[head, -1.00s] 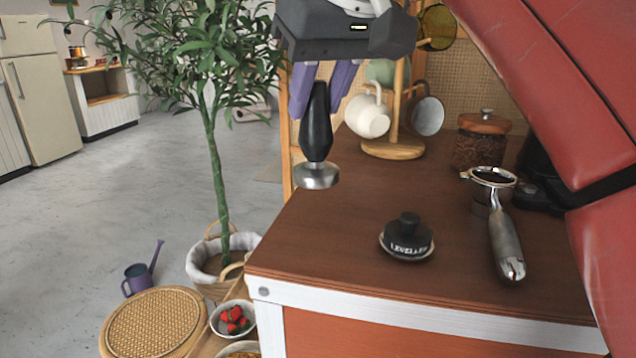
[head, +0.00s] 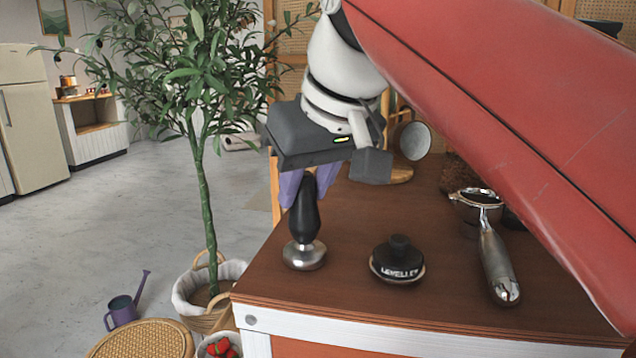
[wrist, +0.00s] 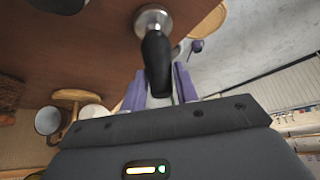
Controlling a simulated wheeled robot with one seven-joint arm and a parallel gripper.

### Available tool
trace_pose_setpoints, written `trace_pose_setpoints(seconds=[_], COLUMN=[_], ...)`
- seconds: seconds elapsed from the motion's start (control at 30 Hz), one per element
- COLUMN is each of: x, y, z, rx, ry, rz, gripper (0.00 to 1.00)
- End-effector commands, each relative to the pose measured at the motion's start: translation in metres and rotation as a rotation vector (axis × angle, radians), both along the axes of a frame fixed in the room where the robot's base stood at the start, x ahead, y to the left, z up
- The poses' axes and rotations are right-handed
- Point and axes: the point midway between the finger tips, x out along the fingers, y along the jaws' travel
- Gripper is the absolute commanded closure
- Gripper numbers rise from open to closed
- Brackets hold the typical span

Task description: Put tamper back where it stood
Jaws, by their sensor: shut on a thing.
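The tamper (head: 304,228) has a black handle and a round steel base. It is upright at the left part of the brown cart top (head: 350,285), left of the leveller. Its base appears at or very near the surface; I cannot tell whether it touches. My gripper (head: 308,186) is shut on the upper handle from above, with purple fingers on both sides. In the wrist view the tamper (wrist: 156,55) extends from between the fingers (wrist: 158,88), its steel base over the brown top.
A black leveller (head: 398,260) stands right of the tamper. A portafilter (head: 492,250) lies farther right. A mug stand (head: 398,173) is behind, partly hidden by my arm. The cart's white front edge (head: 330,327) is close. A potted tree (head: 205,200) stands left.

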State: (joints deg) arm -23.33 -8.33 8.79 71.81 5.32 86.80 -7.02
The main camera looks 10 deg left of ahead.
Motion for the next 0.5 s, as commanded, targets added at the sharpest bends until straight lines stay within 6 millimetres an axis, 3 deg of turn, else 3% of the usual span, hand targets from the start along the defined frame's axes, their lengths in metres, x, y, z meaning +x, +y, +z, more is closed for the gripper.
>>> trace_pose_setpoints(seconds=[0.03,0.2,0.5], x=[0.0000,0.0000,0.0000], y=[0.0000,0.0000,0.0002], z=[-0.0018,-0.0010,-0.0033], rx=[0.000,0.000,0.000], ry=[0.000,0.000,0.000], rz=[0.000,0.000,0.000], gripper=[0.69,0.49,0.49])
